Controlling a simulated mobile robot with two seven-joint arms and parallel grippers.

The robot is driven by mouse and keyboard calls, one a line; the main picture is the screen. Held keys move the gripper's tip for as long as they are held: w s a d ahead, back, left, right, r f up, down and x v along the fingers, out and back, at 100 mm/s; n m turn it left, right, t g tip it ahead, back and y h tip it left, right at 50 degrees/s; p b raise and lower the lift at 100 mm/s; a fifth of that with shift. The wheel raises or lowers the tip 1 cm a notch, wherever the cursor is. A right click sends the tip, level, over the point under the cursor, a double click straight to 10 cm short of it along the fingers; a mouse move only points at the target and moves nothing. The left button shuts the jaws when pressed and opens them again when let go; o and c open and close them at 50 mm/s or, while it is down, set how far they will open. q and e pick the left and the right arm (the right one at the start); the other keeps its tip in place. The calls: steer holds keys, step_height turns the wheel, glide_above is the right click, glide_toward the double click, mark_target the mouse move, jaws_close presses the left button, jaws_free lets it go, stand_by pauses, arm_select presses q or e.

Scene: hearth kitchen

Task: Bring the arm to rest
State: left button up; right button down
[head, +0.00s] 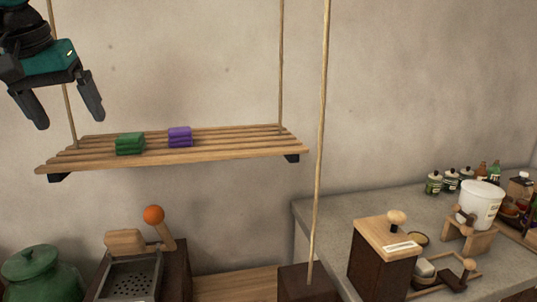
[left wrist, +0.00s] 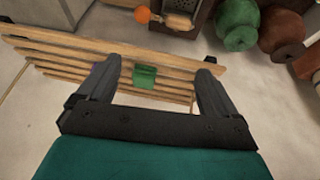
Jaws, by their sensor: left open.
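My left gripper (head: 66,108) hangs at the upper left of the head view, open and empty. It is above and to the left of the slatted wooden shelf (head: 225,147). In the left wrist view the gripper (left wrist: 150,83) shows its two fingers spread apart. A green folded stack (head: 130,143) and a purple folded stack (head: 180,137) lie on the shelf, apart from each other. The green stack (left wrist: 145,76) shows between the fingers in the left wrist view, with a visible gap to them. The purple stack is mostly hidden by a finger there. My right gripper is not in view.
Below stand a green lidded pot (head: 42,275) and a grater box (head: 130,280). A grey counter (head: 330,215) at right bears a wooden box (head: 385,260), white bucket (head: 481,205) and jars.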

arm_select(q)
steer(key=w+d+f+m+h, duration=0.1)
steer(key=w+d+f, duration=0.25)
steer(key=f, duration=0.45)
steer(key=w+d+f+m+t, duration=0.1)
steer(key=w+d+f+m, duration=0.1)
steer(key=d+f, duration=0.5)
steer(key=w+d+f+m+h, duration=0.1)
steer(key=w+d+f, duration=0.15)
steer(key=f, duration=0.75)
steer(key=s+d+f+m+t+h, duration=0.1)
steer(key=s+d+f, duration=0.2)
steer(key=f, duration=0.5)
steer(key=s+d+f+t+h, duration=0.1)
steer(key=s+d+f, duration=0.25)
steer(key=f, duration=0.45)
steer(key=s+a+f+t+y, duration=0.1)
steer(key=s+f, duration=0.5)
steer(key=s, duration=0.5)
steer(key=s+a+f+t+y, duration=0.1)
steer(key=s+a+f+t, duration=0.1)
steer(key=s+f, duration=0.5)
steer(key=s, duration=0.3)
steer(key=shift+s+a, duration=0.2)
steer(key=shift+s, duration=0.2)
